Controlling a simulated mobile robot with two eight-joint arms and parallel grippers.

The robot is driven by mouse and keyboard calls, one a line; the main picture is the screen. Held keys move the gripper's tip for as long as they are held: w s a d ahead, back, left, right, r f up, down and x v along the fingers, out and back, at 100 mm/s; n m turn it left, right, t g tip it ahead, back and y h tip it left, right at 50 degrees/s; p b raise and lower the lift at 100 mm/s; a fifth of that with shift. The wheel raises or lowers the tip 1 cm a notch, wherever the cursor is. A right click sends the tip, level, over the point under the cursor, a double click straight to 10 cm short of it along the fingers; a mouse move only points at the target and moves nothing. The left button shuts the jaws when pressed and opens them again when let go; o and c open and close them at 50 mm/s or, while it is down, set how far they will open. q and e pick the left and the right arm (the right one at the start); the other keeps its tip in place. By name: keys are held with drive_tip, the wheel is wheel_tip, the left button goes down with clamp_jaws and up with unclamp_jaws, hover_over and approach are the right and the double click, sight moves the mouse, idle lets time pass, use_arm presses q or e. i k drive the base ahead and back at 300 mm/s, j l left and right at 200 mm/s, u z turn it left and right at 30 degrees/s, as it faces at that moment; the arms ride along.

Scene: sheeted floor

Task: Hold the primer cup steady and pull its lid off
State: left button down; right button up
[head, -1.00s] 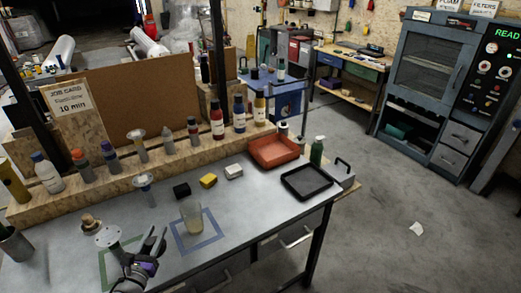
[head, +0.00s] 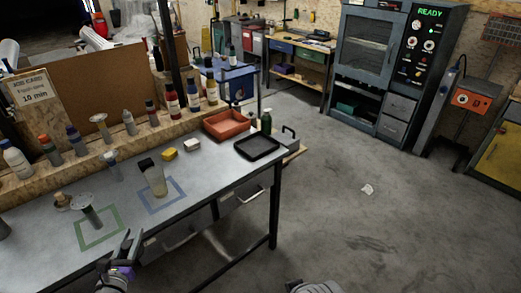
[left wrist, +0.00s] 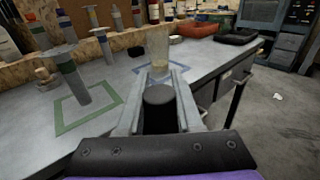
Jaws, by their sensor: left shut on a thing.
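The primer cup (head: 155,181) is a translucent, tapered cup with beige contents. It stands upright inside the blue square (head: 176,187) on the grey bench, and no lid shows on it. It also shows in the left wrist view (left wrist: 159,52), beyond the fingertips and apart from them. My left gripper (head: 127,243) is low at the bench's front edge, nearer to me than the cup. In the left wrist view its two fingers lie either side of a dark round thing (left wrist: 159,98). I cannot tell whether this is the lid.
A green square (head: 98,243) at the left holds a stand with a disc top (head: 80,200). Black, yellow (head: 169,154) and white blocks lie behind the cup. A red tray (head: 226,136) and a black tray (head: 238,145) are further right. Floor right of the bench is mostly clear.

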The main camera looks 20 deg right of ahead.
sight(154, 176)
drive_tip(key=z, duration=1.35)
drive_tip(key=i+z, duration=0.6)
drive_tip(key=z, duration=0.25)
drive_tip(key=i+j, duration=0.2)
drive_tip(key=i, duration=0.2)
drive_tip(key=i+j, duration=0.15)
drive_tip(key=i, duration=0.25)
drive_tip(key=i+j, duration=0.2)
drive_tip(key=i, duration=0.2)
drive_tip(key=i+u, duration=0.1)
drive_tip(key=i, duration=1.3)
drive_tip(key=i+u, duration=0.1)
drive_tip(key=u, duration=0.75)
drive_tip(key=i+l+u, duration=0.1)
drive_tip(key=u, duration=2)
